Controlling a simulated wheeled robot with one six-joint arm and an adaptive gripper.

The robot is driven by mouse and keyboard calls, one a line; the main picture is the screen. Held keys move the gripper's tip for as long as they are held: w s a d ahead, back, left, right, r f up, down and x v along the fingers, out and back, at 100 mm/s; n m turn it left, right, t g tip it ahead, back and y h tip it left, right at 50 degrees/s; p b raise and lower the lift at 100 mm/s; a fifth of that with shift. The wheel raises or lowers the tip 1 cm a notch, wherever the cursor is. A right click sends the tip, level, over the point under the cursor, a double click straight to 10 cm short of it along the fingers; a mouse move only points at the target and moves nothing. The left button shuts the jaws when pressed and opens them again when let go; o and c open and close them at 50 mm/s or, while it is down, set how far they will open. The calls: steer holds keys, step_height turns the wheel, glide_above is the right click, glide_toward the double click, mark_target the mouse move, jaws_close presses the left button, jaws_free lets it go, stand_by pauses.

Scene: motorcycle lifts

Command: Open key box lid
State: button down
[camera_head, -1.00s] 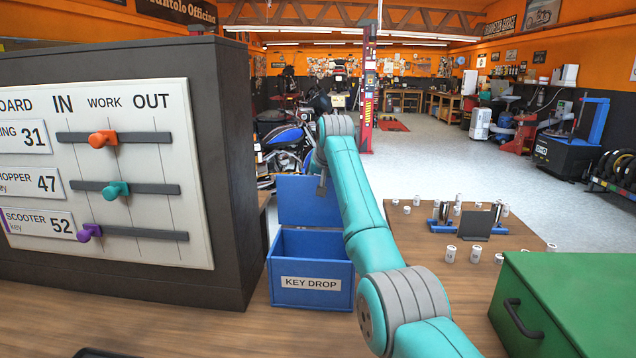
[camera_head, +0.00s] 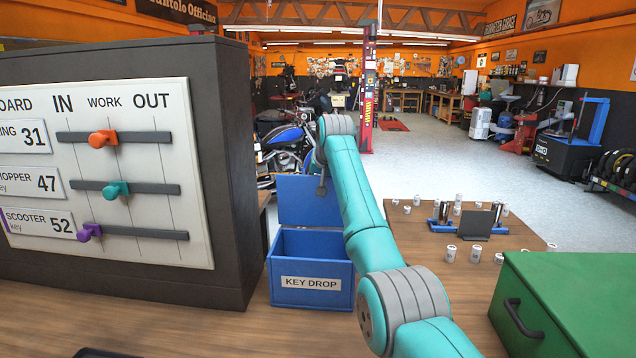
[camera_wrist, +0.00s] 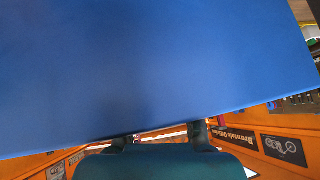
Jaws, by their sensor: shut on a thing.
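The blue key box (camera_head: 330,265) with a "KEY DROP" label stands on the wooden counter, and its open interior shows. Its lid (camera_head: 300,203) stands raised at the back, close to upright. My teal arm reaches past the box's right side. The tip of my gripper (camera_head: 321,187) shows in part as a dark piece at the lid's face; the arm hides the rest. In the wrist view the blue lid (camera_wrist: 150,65) fills most of the picture. The dark fingers of my gripper (camera_wrist: 160,139) are at its lower edge, shut on it.
A dark cabinet with a key board (camera_head: 110,170) and coloured sliders stands close left of the box. A green case (camera_head: 570,300) is at the front right. A wooden table (camera_head: 420,235) with small cans is behind. Bare counter lies in front of the box.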

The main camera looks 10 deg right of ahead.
steer(key=c, duration=0.9)
jaws_free()
steer(key=shift+s+d+f, duration=0.15)
steer(key=shift+d+f, duration=0.05)
steer(key=shift+f, duration=0.65)
steer(key=shift+o, duration=0.2)
step_height(320, 180, up, 13)
steer(key=d, duration=0.2)
steer(key=shift+s+r, duration=0.15)
steer(key=shift+s, duration=0.3)
steer(key=shift+d, duration=0.1)
steer(key=v, duration=1.2)
